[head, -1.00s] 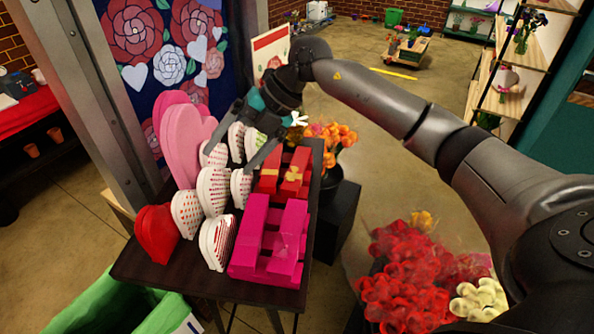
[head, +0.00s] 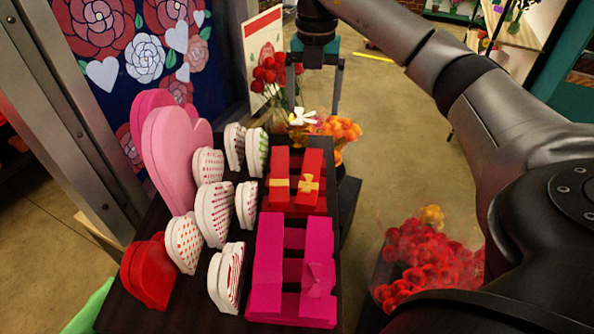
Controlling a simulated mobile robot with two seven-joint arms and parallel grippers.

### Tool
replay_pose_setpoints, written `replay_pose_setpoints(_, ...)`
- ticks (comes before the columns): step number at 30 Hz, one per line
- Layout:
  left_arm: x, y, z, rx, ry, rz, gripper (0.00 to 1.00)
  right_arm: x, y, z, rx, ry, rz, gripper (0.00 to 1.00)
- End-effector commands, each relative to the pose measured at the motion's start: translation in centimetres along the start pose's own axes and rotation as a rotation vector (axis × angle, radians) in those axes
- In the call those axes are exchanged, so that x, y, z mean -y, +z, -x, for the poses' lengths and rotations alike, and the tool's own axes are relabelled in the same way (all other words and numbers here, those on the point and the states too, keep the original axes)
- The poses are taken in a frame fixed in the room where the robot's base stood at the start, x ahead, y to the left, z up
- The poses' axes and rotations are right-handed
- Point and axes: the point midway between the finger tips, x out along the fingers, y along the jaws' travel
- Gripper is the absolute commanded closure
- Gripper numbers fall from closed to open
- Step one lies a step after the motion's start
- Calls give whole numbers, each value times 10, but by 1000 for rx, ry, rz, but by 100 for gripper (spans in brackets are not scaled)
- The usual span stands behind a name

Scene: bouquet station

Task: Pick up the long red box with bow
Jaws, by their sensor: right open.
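Two long red boxes stand side by side at the back right of the dark table. The right one, the long red box with bow (head: 312,163), carries a gold bow on its front. The left red box (head: 281,162) has a plain gold band. My right gripper (head: 312,108) is open and empty, its fingers pointing down. In the picture it shows above and beyond the red boxes, in front of red and white flowers, apart from the boxes. My left gripper is not in view.
Magenta boxes (head: 267,262) stand in front of the red boxes. Several white patterned heart boxes (head: 213,213), pink hearts (head: 177,155) and a red heart (head: 148,272) fill the table's left. Orange flowers (head: 340,128) and a red bouquet (head: 430,255) stand to the right.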

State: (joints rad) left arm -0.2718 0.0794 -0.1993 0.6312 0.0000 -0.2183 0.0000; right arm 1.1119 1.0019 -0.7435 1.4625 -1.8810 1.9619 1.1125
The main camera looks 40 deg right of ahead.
Motion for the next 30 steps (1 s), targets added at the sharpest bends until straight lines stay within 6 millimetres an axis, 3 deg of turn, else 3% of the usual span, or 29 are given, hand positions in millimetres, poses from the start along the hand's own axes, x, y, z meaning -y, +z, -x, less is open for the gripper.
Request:
replay_pose_setpoints(1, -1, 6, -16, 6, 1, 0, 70, 0, 0, -16, 0, 1, 0, 9)
replay_pose_setpoints(3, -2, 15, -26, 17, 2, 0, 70, 0, 0, -27, 0, 1, 1, 9)
replay_pose_setpoints(10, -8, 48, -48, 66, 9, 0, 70, 0, 0, -51, 0, 2, 2, 9)
replay_pose_setpoints(16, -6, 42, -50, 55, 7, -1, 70, 0, -1, -68, -2, -1, 2, 9)
replay_pose_setpoints(24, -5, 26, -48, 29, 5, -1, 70, 0, -1, -124, -4, -1, 2, 9)
replay_pose_setpoints(30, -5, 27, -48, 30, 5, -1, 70, -1, -1, -148, -1, 2, 2, 9)
